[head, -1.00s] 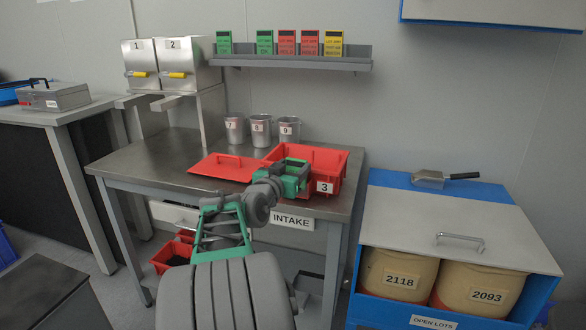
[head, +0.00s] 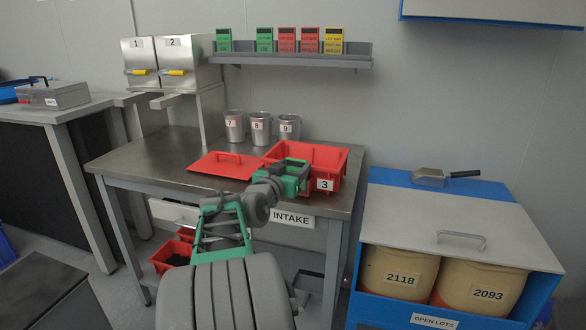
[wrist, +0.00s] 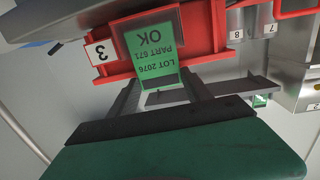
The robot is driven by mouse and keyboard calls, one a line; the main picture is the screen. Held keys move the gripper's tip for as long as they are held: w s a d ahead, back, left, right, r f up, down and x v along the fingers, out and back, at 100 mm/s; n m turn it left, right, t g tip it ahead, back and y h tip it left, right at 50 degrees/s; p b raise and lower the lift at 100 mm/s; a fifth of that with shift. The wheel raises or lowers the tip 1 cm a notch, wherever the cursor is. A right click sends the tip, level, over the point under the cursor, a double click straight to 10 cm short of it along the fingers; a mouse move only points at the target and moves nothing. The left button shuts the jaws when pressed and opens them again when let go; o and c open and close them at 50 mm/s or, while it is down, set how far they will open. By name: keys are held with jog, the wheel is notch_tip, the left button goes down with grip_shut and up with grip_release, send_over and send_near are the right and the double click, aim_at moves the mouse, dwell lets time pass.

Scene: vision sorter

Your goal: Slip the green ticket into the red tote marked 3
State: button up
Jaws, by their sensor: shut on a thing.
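The green ticket (wrist: 151,45), printed "LOT 2076 PART 671 OK", is in the wrist view, which looks upside down. My gripper (wrist: 160,82) is shut on one end of it. The red tote marked 3 (wrist: 200,47) is behind the ticket in that view, its white "3" label beside the ticket. In the head view the tote (head: 335,157) is open on the steel bench, and my gripper (head: 297,166) is at its front left side, covering part of it. I cannot pick out the ticket there, nor tell whether it is inside the tote.
A red lid (head: 226,165) lies left of the tote. Metal cups 7, 8 and 9 (head: 260,128) stand behind it. A wall shelf (head: 300,64) holds several coloured tickets. Steel bins 1 and 2 (head: 160,60) are at the back left. A blue cabinet (head: 380,178) stands to the right.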

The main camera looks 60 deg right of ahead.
jog(key=o, duration=1.2)
notch_tip(320, 180, up, 8)
jog(key=p, duration=0.3)
jog(key=shift+p, duration=0.4)
dwell(0.5)
